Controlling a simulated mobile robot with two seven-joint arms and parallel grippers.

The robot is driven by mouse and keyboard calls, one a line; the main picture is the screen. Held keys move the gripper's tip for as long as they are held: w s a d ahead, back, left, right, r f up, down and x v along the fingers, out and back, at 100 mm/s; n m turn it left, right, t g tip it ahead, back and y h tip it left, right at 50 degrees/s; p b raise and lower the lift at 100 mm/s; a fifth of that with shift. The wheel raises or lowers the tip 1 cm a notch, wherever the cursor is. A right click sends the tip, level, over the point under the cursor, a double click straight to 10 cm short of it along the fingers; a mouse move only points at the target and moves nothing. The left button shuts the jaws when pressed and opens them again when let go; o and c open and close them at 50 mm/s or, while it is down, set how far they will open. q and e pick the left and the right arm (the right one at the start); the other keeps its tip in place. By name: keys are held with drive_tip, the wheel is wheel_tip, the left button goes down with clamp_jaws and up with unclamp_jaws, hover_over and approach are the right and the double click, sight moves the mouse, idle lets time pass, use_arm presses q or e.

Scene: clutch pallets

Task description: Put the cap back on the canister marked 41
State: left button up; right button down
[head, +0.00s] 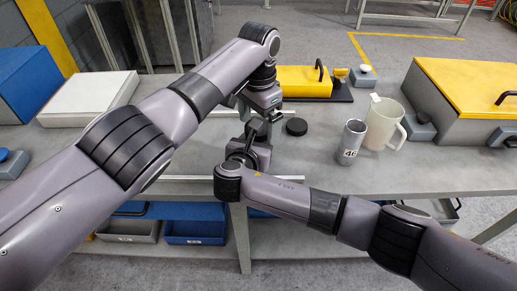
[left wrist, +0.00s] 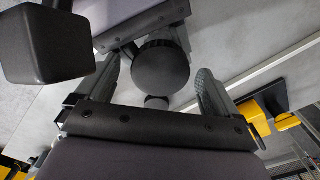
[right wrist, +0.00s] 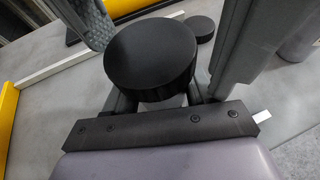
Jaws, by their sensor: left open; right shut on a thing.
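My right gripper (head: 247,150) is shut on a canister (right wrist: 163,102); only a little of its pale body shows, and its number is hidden. A black cap (right wrist: 152,58) is on top of it; I cannot tell whether it is fully seated. My left gripper (head: 262,120) is open above, its fingers on either side of this cap, which also shows in the left wrist view (left wrist: 160,66). Another black cap (head: 296,126) lies flat on the table, right of the grippers. A grey canister marked 46 (head: 350,142) stands uncapped farther right.
A pale mug (head: 383,125) stands just behind the 46 canister. A grey case with a yellow lid (head: 465,90) fills the table's right side. A yellow box (head: 303,82) sits at the back. A white box (head: 90,95) is at the left.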

use_arm(q)
wheel_tip(320, 180, up, 12)
idle(0.4)
use_arm(e)
drive_tip(key=shift+c, duration=1.4)
unclamp_jaws()
drive_tip(key=shift+s, duration=0.1)
use_arm(q)
drive_tip(key=shift+r, duration=0.2)
use_arm(e)
drive_tip(key=shift+v, duration=3.45)
drive_tip(key=shift+a, duration=0.1)
